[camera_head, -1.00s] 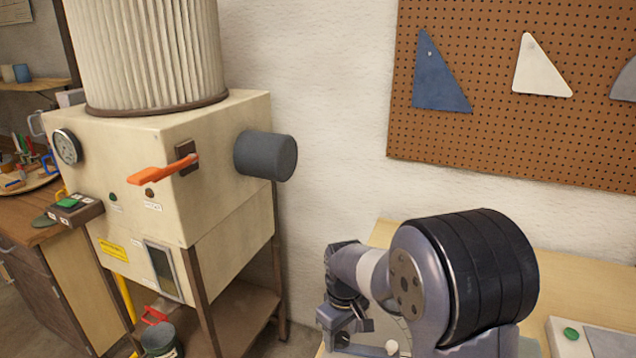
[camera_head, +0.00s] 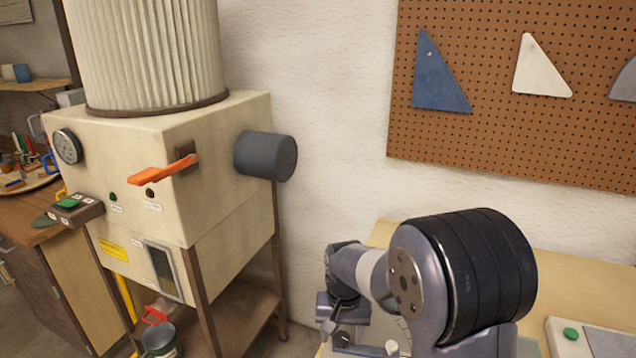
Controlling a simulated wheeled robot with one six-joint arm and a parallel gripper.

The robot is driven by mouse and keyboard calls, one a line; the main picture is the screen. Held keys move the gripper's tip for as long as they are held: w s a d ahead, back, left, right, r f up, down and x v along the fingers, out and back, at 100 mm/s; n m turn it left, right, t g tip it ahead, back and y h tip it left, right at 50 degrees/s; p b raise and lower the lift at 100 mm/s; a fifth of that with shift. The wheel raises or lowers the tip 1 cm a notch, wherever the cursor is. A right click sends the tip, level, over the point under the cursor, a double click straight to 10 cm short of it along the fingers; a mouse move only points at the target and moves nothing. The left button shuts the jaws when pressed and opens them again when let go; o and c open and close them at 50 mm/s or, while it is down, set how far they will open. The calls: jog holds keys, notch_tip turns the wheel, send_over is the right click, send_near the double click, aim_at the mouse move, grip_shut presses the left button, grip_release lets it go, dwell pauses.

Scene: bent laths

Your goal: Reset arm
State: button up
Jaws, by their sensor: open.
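My arm stands at the lower right, folded, with its large dark joint nearest the camera. My gripper (camera_head: 338,332) hangs at the lower left end of the arm, over the light wooden bench (camera_head: 572,278). It is small in the picture and its lower part is near the bottom edge. The jaws are open and I see nothing held between them.
A cream machine (camera_head: 190,170) with a pleated drum (camera_head: 150,55), an orange lever (camera_head: 160,170) and a dark cylinder (camera_head: 265,155) stands left of my arm. A pegboard (camera_head: 490,120) hangs behind. A panel with a green button (camera_head: 571,333) lies at the right.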

jog(key=shift+m, duration=1.7)
jog(key=shift+r, duration=0.1)
